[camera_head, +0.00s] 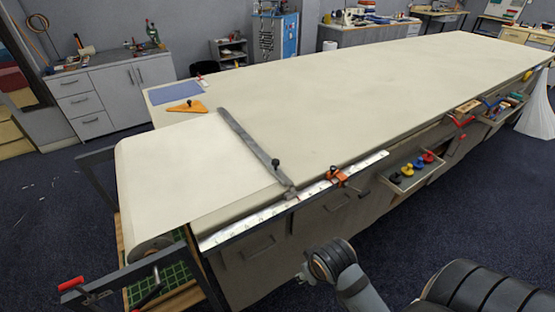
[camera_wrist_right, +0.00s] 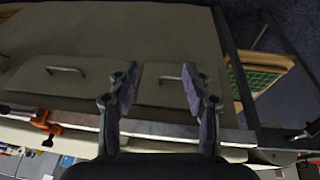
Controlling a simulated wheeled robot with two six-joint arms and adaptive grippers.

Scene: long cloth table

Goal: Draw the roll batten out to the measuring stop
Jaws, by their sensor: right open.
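A grey metal bar with a dark knob, seemingly the roll batten (camera_head: 246,141), lies across the cream cloth near the table's left end. Its near end meets the white measuring rule (camera_head: 268,212) along the front edge. An orange clamp, seemingly the measuring stop (camera_head: 337,176), sits on the rule to the right of the bar; it also shows in the right wrist view (camera_wrist_right: 41,122). My right gripper (camera_wrist_right: 160,67) is open, with nothing between its fingers, in front of the table's drawer fronts. My left gripper is not in view.
The cloth roll (camera_head: 153,246) hangs at the left end in a dark frame with a red-handled lever (camera_head: 72,284). An open drawer (camera_head: 412,173) juts out at the front. The cloth right of the bar is clear.

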